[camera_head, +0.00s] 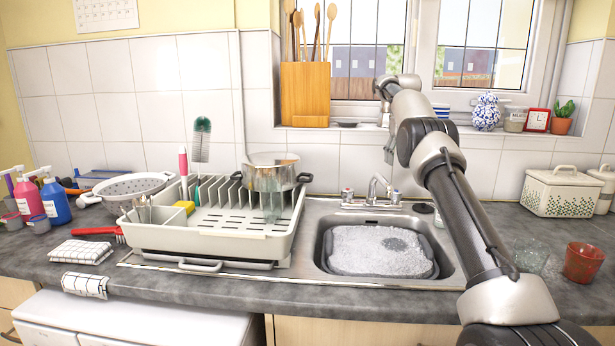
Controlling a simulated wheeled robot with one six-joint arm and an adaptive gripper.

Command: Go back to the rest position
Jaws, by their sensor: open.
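My arm rises from the bottom right and bends over at the top, in front of the window. My gripper (390,152) hangs down from its end, small and partly hidden behind my forearm. It is open, with nothing seen in it. It is above and behind the sink (447,270), near the tap (377,187). The sink holds a basin full of white foam, with a darker patch in the foam.
Left of the sink stands a dish rack (160,236) with a steel pot (272,172) and brushes. A colander, bottles and folded cloths lie further left. On the right are a red cup (583,262), a clear glass and a white bin (560,190). The windowsill holds several small items.

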